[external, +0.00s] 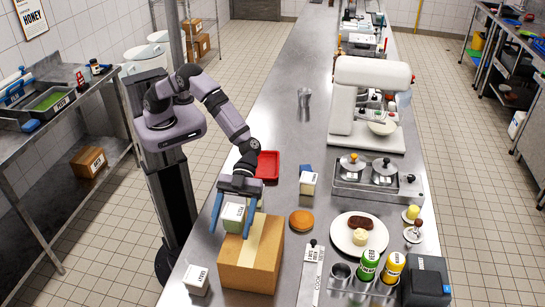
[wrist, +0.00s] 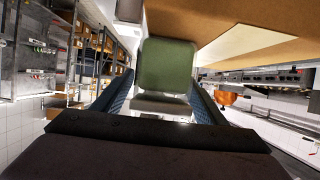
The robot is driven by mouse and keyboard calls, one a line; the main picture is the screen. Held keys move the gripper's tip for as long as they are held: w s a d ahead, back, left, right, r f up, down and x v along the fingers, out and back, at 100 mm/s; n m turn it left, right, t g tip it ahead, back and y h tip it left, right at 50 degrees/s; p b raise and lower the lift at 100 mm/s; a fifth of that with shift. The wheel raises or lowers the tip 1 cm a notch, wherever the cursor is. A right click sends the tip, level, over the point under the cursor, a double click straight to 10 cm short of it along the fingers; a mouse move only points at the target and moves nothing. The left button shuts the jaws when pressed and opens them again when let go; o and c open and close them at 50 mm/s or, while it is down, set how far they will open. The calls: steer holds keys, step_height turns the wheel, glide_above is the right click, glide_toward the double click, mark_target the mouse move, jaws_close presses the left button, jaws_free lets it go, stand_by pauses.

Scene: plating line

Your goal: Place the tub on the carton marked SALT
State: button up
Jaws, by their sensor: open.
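A small tub (external: 233,218), pale with green on it, is between the two blue fingers of my gripper (external: 232,228). The jaws are open, with a finger on either side. Whether the fingers touch it, and what it rests on, I cannot tell. A small white carton (external: 196,280) stands at the front left of the counter, and another white carton (external: 309,184) stands farther back. Their lettering is too small to read surely.
A large brown cardboard box (external: 247,278) stands right beside my gripper. A red tray (external: 267,166) lies behind it. A bun (external: 301,220), a plate (external: 339,242) and a bottle rack (external: 362,288) are to the right. The counter's left edge is close.

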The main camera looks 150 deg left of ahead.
steer(key=b+v, duration=0.3)
steer(key=v, duration=0.9)
steer(key=shift+d+r, duration=0.1)
steer(key=shift+r, duration=0.05)
steer(key=s+a+f+n+g+y+p, duration=0.1)
steer(key=s+a+f+n+y, duration=0.15)
steer(key=s+y, duration=0.3)
steer(key=s+a+f+n+y+p, duration=0.1)
steer(key=s+f+n+y, duration=0.3)
steer(key=s+y, duration=0.15)
steer(key=s+d+f+g, duration=0.2)
steer(key=s+d+g, duration=0.1)
steer(key=s, duration=0.5)
steer(key=s+d+f+n+g+h+b, duration=0.1)
steer(key=s+d+f+g, duration=0.1)
steer(key=s, duration=0.5)
steer(key=s+d+f+n+g+b, duration=0.1)
steer(key=s+d+f+g, duration=0.2)
steer(key=s, duration=0.5)
steer(key=shift+s+d+f+g, duration=0.3)
steer(key=shift+d+f, duration=0.1)
steer(key=shift+d, duration=0.35)
